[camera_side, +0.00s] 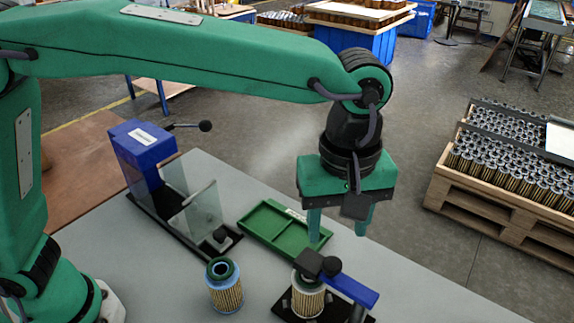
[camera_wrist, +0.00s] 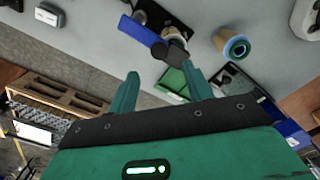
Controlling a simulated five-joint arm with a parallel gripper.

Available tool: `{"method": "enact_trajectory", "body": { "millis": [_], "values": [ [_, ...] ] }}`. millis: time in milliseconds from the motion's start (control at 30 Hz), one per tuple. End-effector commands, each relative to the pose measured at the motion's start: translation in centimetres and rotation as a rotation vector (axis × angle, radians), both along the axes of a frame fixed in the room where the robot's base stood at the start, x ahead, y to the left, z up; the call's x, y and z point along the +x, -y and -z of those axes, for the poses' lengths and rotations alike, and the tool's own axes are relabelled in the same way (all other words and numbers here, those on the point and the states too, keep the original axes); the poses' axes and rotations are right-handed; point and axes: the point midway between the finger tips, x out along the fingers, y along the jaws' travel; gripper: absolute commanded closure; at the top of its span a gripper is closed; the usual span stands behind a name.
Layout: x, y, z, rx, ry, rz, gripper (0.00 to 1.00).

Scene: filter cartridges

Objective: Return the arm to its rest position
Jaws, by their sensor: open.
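My gripper (camera_side: 339,222) points down above the grey table's back edge, beside the green tray. Its two green fingers are apart with nothing between them; they also show apart in the wrist view (camera_wrist: 162,88). One filter cartridge (camera_side: 225,287) with a blue-green cap stands upright on the table; it also shows in the wrist view (camera_wrist: 232,44). Another cartridge (camera_side: 307,297) sits in the black fixture with the blue lever (camera_side: 351,290), partly covered by the fixture's dark head. The cartridges are apart from my gripper.
The green two-part tray (camera_side: 262,228) looks empty. A blue device (camera_side: 142,150) with a clear guard stands on a black base at the left. A pallet of cartridges (camera_side: 490,185) stands on the floor at the right.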

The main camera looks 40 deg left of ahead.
Motion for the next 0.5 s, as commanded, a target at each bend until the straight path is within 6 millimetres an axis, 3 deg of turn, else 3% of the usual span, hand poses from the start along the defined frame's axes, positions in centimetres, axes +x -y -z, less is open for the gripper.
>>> {"method": "enact_trajectory", "body": {
  "millis": [267,500],
  "values": [
    [0.4,-1.4,-0.6,-0.013,0.013,0.020,0.50],
    [1.3,-6.7,-2.3,-0.046,0.060,0.109,0.50]
  ]
}}
